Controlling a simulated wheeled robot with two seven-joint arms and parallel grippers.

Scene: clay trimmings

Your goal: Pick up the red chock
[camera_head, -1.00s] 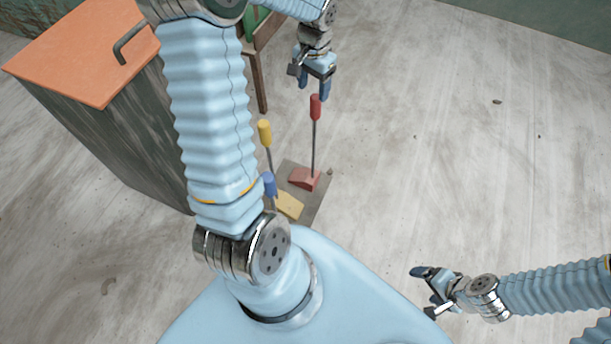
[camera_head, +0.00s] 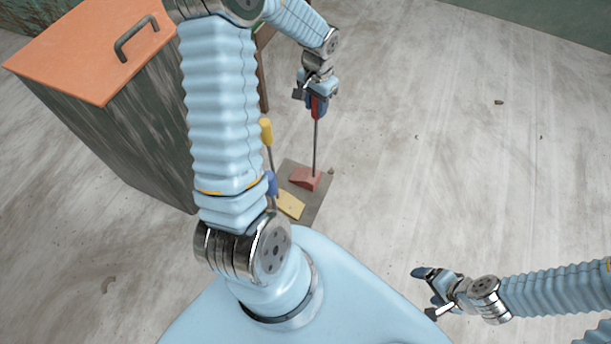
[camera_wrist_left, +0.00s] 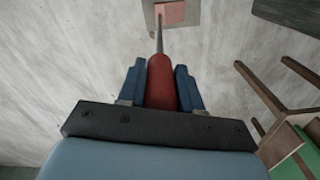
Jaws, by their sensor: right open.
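The red chock (camera_head: 305,179) is a wedge on a dark plate on the floor, with a thin upright rod topped by a red handle (camera_head: 316,107). My left gripper (camera_head: 316,104) is at the handle from above, one finger on each side. In the left wrist view, the red handle (camera_wrist_left: 161,82) lies between the blue fingers of my left gripper (camera_wrist_left: 161,75). Whether they press on it is unclear. The wedge (camera_wrist_left: 171,14) shows beyond, partly cut off. My right gripper (camera_head: 429,292) is open and empty at lower right, far from the chock.
A yellow chock (camera_head: 291,205) with a yellow handle (camera_head: 266,131) and a blue handle (camera_head: 271,184) stand close left on the same plate (camera_head: 320,191). An orange-topped cabinet (camera_head: 75,60) stands at left. A wooden stool (camera_wrist_left: 285,125) shows in the wrist view. Floor to the right is mostly clear.

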